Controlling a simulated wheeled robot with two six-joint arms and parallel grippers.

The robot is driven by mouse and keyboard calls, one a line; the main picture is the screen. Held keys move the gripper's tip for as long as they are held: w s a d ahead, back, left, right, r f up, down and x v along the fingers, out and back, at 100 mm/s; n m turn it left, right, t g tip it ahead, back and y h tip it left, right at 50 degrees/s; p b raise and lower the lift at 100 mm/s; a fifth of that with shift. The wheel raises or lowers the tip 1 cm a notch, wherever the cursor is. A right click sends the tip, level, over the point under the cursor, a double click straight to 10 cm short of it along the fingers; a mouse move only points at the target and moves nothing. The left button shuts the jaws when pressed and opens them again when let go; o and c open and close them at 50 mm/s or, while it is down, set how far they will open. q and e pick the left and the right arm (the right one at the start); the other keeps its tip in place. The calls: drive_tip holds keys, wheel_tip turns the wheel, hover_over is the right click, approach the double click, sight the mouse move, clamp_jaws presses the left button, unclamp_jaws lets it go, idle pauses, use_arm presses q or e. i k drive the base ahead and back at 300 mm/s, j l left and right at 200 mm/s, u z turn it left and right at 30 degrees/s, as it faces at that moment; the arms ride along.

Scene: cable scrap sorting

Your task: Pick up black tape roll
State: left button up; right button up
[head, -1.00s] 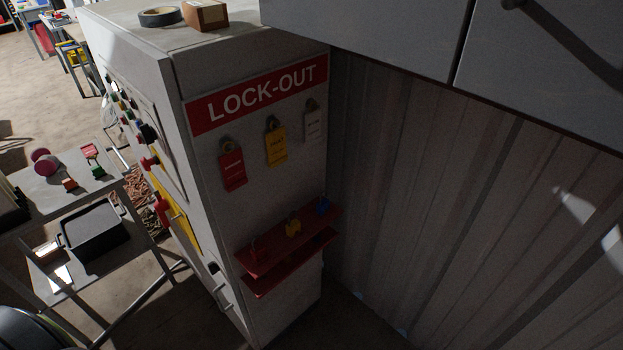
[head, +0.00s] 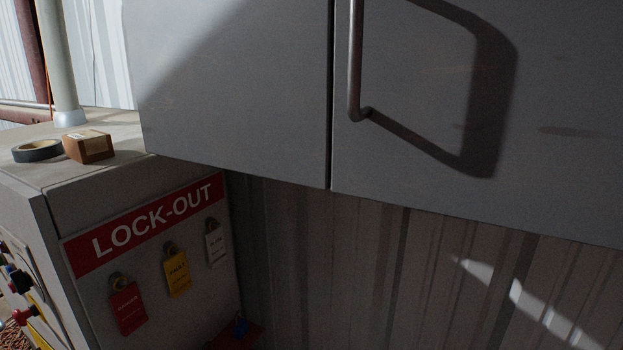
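The black tape roll (head: 38,151) lies flat on top of the grey machine cabinet at the far left of the head view. It is a dark ring with a lighter inner side. A small brown cardboard box (head: 88,146) sits just to its right, touching or nearly touching it. Neither of my grippers shows in this view.
A grey wall cabinet (head: 240,90) with a bar handle (head: 355,60) fills the upper middle and right. The machine cabinet's side bears a red LOCK-OUT sign (head: 145,228) and hanging tags (head: 177,273). A pale post (head: 59,60) stands behind the box. Corrugated wall (head: 370,270) lies below the wall cabinet.

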sight(39, 151)
drive_tip(key=u, duration=1.4)
